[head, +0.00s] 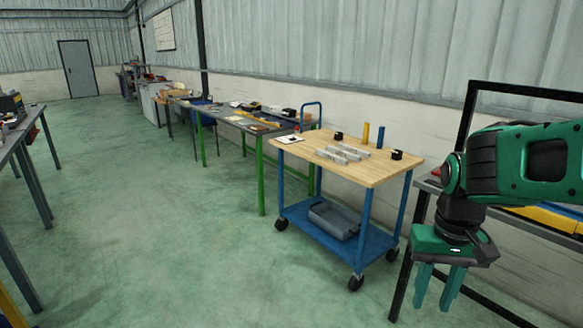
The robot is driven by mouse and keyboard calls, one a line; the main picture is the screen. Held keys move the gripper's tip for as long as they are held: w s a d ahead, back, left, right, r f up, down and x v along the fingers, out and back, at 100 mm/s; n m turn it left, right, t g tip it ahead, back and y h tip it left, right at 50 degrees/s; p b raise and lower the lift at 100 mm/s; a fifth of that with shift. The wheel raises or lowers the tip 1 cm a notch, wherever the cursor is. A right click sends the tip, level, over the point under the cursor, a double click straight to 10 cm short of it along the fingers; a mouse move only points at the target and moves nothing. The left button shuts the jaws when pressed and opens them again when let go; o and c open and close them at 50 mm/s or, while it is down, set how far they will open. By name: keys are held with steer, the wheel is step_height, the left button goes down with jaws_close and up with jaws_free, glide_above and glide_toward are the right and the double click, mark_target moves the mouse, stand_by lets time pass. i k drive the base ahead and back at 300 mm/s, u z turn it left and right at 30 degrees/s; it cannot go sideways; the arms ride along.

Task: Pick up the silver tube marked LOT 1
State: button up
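Several silver tubes (343,153) lie side by side on the wooden top of a blue-legged cart (370,175). They are small in the head view, and I cannot read any LOT marking, so I cannot tell which is LOT 1. My gripper (436,295) hangs at the lower right, pointing down. Its two green fingers are apart with nothing between them. It is in front of and to the right of the cart, clear of the tubes.
A grey bin (333,220) sits on the lower shelf. A green-legged bench (262,175) stands behind left. The floor at left is open.

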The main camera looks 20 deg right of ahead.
mark_target(339, 159)
steer(key=u, duration=0.5)
steer(key=i, duration=1.2)
steer(key=z, duration=0.6)
steer(key=i, duration=1.05)
steer(key=z, duration=1.2)
steer(key=i, duration=0.7)
steer(key=z, duration=0.45)
